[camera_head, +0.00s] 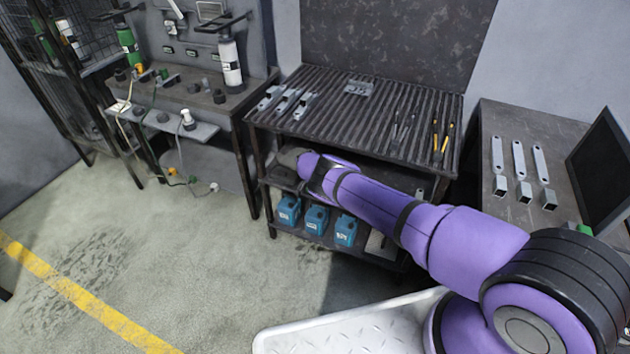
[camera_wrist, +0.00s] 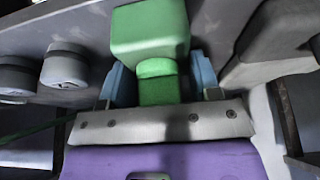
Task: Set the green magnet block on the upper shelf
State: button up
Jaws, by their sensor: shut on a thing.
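The green magnet block (camera_wrist: 150,32) shows in the wrist view as a wide green head on a narrower green neck. My gripper (camera_wrist: 158,84) is shut on the neck, with a blue finger on each side. Grey surface lies behind the block; whether the block touches it I cannot tell. In the head view my arm reaches into the steel bench, under its slatted top (camera_head: 385,120). A shelf (camera_head: 282,178) sits beneath that top, above a lower shelf with blue boxes. The block and fingertips are hidden in the head view.
In the wrist view, grey cylinders (camera_wrist: 65,66) stand left of the block, and a large grey block-like thing (camera_wrist: 275,45) is close on the right. Several blue boxes (camera_head: 317,219) stand on the lower shelf. Brackets (camera_head: 518,160) and a monitor (camera_head: 602,165) are on the right-hand bench.

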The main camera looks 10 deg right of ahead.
jog(key=shift+f, duration=0.1)
jog(key=o, duration=1.5)
jog(key=shift+c, duration=0.2)
jog(key=shift+r, duration=0.5)
jog(key=shift+s+a+r, duration=0.2)
jog(key=shift+s+r, duration=0.1)
jog(key=shift+r, duration=0.35)
jog(key=v, duration=0.3)
jog(key=s+a, duration=0.7)
jog(key=s, duration=0.2)
jog(key=shift+s, duration=0.35)
